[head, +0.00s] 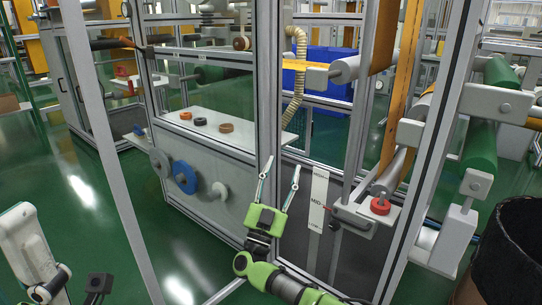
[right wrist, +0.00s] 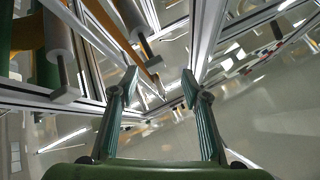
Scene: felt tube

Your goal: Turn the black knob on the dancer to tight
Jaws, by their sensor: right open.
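The dancer (head: 365,212) is a grey bracket with rollers at the right of the head view. A tall white scale plate (head: 317,198) marked MID stands just left of it, with a small red pointer beside it. A small dark round part (head: 334,226) below the bracket may be the black knob, but it is too small to tell. A red knob (head: 380,206) sits on the bracket's front. My right gripper (head: 281,178) is open and empty, fingers up, left of the scale plate and apart from it. Its open fingers also show in the right wrist view (right wrist: 160,92).
Aluminium frame posts (head: 267,90) stand behind my right gripper, and a slanted post (head: 425,150) stands right of the dancer. A white shelf (head: 225,130) with several small rolls is at the left. Green floor (head: 85,215) is open at the left.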

